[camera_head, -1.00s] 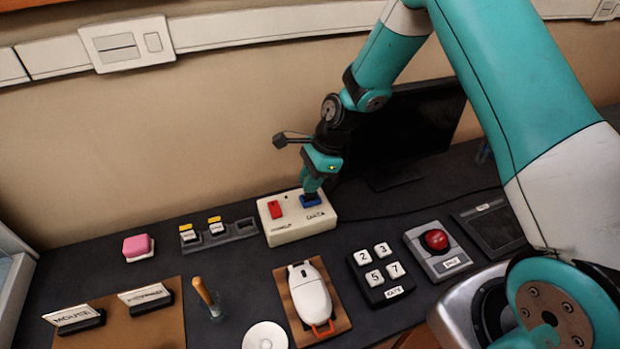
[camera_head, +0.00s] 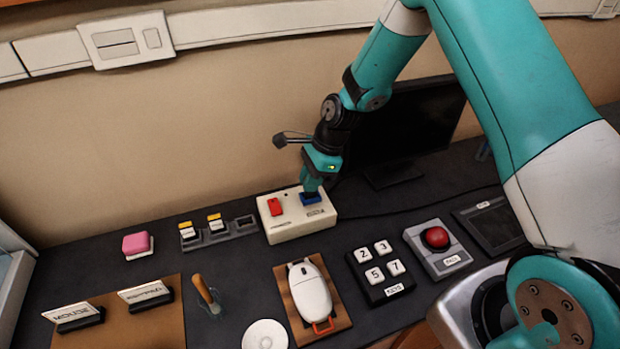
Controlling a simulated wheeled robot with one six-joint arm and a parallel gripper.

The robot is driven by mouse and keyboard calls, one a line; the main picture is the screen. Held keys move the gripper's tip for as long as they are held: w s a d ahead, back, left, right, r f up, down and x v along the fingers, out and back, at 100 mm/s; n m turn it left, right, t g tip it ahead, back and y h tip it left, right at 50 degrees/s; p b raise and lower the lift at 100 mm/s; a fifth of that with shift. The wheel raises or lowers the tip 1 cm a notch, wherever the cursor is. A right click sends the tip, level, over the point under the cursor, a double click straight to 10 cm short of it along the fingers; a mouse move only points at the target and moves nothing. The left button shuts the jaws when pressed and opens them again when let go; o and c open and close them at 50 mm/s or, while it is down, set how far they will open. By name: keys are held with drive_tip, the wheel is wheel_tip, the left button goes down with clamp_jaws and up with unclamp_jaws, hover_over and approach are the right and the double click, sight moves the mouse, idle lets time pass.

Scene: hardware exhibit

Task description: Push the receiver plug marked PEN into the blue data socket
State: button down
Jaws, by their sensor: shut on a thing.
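My gripper (camera_head: 311,188) points down over the blue data socket (camera_head: 311,198) on top of a cream box (camera_head: 290,232). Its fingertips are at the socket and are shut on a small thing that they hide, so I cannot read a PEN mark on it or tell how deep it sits. A red socket (camera_head: 275,207) is on the left of the same box. A grey rack (camera_head: 232,235) left of the box holds two plugs with yellow and white tops, at its left slot (camera_head: 187,230) and middle slot (camera_head: 215,222); its right slot is empty.
A white mouse (camera_head: 309,291) on a brown board, a number keypad (camera_head: 381,273) and a red button box (camera_head: 437,247) stand in front. A dark monitor (camera_head: 405,130) is behind right. A pink block (camera_head: 137,244), a wooden-handled tool (camera_head: 205,291) and a white disc (camera_head: 265,335) are left.

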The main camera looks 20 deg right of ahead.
drive_tip(key=shift+f+b, duration=0.3)
drive_tip(key=shift+f, duration=0.4)
drive_tip(key=c, duration=0.5)
unclamp_jaws()
drive_tip(key=shift+c, duration=0.2)
drive_tip(key=shift+r, duration=0.15)
drive_tip(key=shift+r+p, duration=3.25)
drive_tip(key=shift+r, duration=0.2)
